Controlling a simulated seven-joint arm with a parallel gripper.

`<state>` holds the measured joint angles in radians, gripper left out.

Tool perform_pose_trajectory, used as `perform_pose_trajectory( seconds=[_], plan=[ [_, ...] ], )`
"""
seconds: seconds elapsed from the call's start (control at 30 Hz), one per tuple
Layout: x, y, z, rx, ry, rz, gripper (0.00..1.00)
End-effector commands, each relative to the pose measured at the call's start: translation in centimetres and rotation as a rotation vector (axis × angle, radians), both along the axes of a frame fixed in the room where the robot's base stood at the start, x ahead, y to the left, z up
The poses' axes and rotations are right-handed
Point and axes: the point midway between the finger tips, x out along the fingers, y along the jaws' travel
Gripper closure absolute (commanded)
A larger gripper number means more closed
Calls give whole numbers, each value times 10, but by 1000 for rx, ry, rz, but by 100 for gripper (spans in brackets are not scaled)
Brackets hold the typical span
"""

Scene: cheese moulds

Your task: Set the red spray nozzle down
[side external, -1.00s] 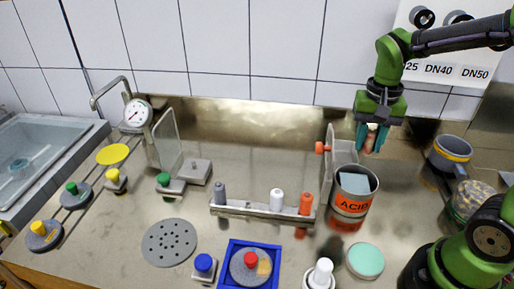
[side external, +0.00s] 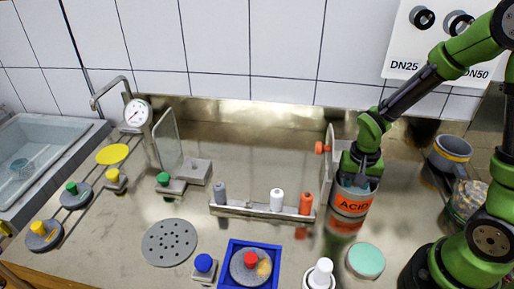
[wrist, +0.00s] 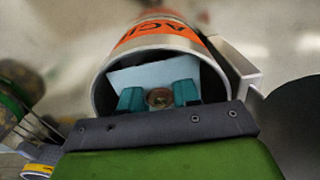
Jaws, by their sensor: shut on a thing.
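My gripper (wrist: 159,97) points down into the mouth of the tin with the orange ACID label (side external: 351,202). In the wrist view its teal fingertips are closed on a small round brownish piece (wrist: 159,98), seen end-on; I cannot tell from this view whether it is the red nozzle. A pale blue block or sheet (wrist: 150,75) lies inside the tin behind the fingers. In the side view my gripper hides the tin's opening and the held piece. A red-orange nozzle-like piece (side external: 306,203) stands upright in the metal rack (side external: 262,213), beside a white one (side external: 277,199) and a grey one (side external: 219,192).
A grey upright holder with an orange knob (side external: 321,147) stands just behind the tin. A mint-green disc (side external: 366,260) lies in front of it. A blue tray (side external: 232,278) is at the front. The counter behind the rack is clear.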

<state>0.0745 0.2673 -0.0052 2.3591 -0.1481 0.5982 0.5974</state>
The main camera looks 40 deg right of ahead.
Motion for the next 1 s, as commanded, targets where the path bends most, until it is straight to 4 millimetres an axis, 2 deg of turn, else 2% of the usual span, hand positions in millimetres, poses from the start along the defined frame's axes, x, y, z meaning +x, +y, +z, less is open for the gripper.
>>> perform_pose_trajectory(
  seconds=[0.1,0.47,0.5,0.63,1.0],
  plan=[
    [0,0,-9,0,0,-1,98],
    [0,0,-12,1,1,0,98],
    [0,0,-12,0,0,0,65],
    [0,0,-12,0,0,0,45],
    [1,0,-7,0,-4,-1,44]
  ],
)
